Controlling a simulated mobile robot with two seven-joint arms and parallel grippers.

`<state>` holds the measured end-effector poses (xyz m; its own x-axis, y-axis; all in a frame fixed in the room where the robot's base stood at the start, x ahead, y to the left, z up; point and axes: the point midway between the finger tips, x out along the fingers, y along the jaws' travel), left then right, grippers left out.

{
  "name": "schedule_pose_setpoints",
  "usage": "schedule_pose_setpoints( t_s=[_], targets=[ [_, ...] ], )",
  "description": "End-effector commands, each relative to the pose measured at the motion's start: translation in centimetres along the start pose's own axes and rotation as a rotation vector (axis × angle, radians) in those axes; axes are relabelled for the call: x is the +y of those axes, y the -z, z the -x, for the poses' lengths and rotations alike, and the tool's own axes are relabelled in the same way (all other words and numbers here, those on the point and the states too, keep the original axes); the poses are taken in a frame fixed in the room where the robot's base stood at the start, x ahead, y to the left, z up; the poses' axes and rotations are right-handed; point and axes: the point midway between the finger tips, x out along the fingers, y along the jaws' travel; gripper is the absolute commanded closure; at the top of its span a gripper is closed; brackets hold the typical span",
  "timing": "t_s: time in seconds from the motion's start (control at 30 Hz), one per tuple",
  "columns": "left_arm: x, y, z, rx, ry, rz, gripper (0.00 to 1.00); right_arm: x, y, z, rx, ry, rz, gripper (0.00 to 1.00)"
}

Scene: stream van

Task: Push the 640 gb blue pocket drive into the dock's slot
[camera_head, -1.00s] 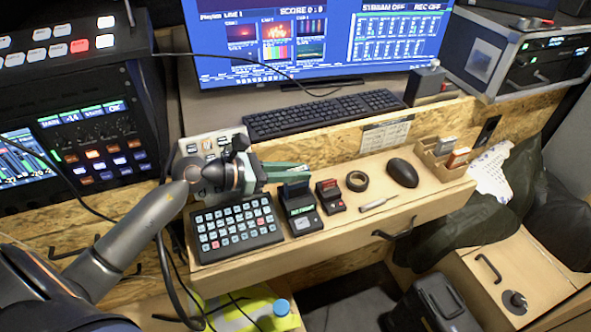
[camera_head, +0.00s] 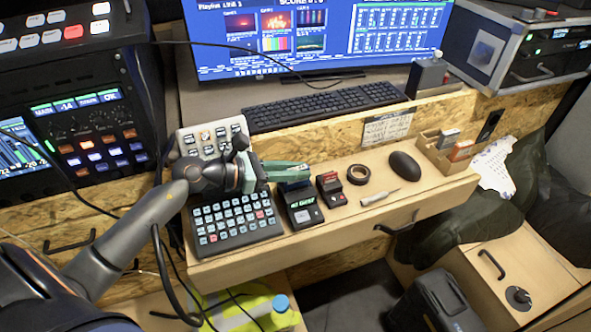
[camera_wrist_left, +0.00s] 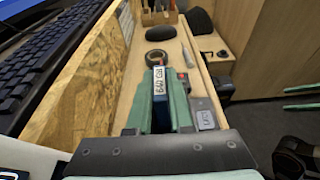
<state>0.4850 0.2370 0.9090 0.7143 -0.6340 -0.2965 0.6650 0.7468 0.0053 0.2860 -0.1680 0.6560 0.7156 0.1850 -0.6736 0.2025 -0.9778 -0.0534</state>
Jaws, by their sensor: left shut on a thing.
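My left gripper (camera_head: 290,174) is shut on the blue pocket drive, its green fingers on either side of it. In the left wrist view the blue drive (camera_wrist_left: 160,98) has a white label reading 640 GB. In the head view only a dark strip of the drive (camera_head: 296,186) shows under the fingers, at the top of the black dock (camera_head: 305,214). It stands upright at the slot; how deep it sits is hidden. The dock's front has lit green text and a grey panel. My right gripper (camera_wrist_left: 302,98) shows only in the left wrist view, fingers apart and empty.
A second small device with a red top (camera_head: 330,186) stands close right of the dock. A keypad (camera_head: 236,222) is close on the left. Tape (camera_head: 357,174), a pen-like tool (camera_head: 381,197) and a mouse (camera_head: 405,166) lie farther right. The shelf's front edge is near.

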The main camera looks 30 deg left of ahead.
Motion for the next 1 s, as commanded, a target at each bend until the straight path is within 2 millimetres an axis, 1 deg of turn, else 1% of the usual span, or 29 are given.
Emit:
schedule_pose_setpoints(
  t_s=[0.03,0.3,0.33,0.7,0.73,0.77,0.8,0.83,1.0],
  targets=[
    [-0.1,0.3,-0.1,0.006,0.002,0.005,0.77,0.0,-0.1,0.0,0.0,0.0,0.0,0.0],
    [-0.1,0.6,-0.1,0.01,0.004,0.008,0.47,0.0,0.0,0.0,0.0,0.0,0.0,0.0],
    [-0.1,0.6,-0.1,0.01,0.004,0.009,0.45,0.0,0.0,0.0,0.0,0.0,0.0,0.0],
    [-0.2,0.9,-0.1,0.016,0.007,0.013,0.45,-0.2,-0.2,0.0,-0.011,0.004,-0.001,0.0],
    [-0.3,0.9,-0.1,0.016,0.008,0.013,0.45,-0.4,0.0,0.0,-0.013,0.01,0.0,0.0],
    [-0.3,0.9,-0.1,0.016,0.008,0.014,0.45,-1.0,0.9,0.0,-0.006,0.023,0.004,0.0],
    [-0.2,1.1,0.4,0.019,0.006,0.014,0.45,-1.5,1.8,-0.1,0.006,0.034,0.007,0.0],
    [-0.2,1.2,1.0,0.021,0.006,0.013,0.45,-1.5,1.9,-0.2,0.012,0.034,0.006,0.0],
    [-0.1,1.0,4.2,0.017,0.003,0.009,0.45,-1.4,1.2,-0.6,0.002,0.034,0.008,0.0]
  ],
)
